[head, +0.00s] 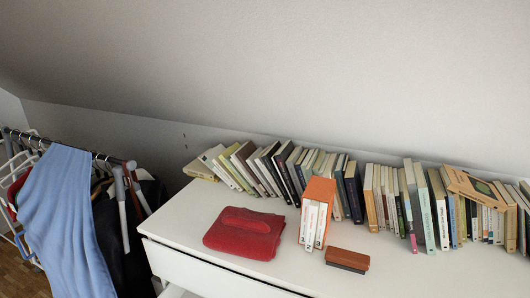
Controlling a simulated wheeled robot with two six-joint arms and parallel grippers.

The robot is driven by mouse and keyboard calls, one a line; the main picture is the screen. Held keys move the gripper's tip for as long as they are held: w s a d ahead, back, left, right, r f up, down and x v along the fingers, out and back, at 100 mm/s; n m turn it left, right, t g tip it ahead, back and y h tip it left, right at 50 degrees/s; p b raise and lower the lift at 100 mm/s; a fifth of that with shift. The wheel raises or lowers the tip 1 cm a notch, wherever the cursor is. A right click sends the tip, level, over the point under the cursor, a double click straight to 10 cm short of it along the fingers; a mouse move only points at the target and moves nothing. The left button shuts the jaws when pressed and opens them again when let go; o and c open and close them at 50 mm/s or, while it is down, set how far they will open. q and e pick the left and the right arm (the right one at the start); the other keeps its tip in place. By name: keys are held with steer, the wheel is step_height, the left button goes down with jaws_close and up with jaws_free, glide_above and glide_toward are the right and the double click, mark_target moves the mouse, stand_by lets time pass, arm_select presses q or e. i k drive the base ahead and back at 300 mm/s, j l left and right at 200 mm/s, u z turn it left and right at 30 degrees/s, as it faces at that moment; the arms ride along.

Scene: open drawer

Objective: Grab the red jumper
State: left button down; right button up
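The red jumper (244,233) lies folded on top of the white dresser (185,215), near its front edge and left of the middle. It looks like a flat, roughly square bundle with a smaller fold on top. Neither of my grippers shows in the head view. Nothing covers the jumper.
Upright books in an orange-topped holder (318,192) stand just right of the jumper. A brown brush-like block (347,260) lies near the front edge. A long row of leaning books (290,170) lines the back. A clothes rack with a blue cloth (65,215) stands at left.

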mark_target(244, 233)
steer(key=k+u, duration=0.4)
steer(key=k+j+u, duration=0.15)
steer(key=u, duration=0.3)
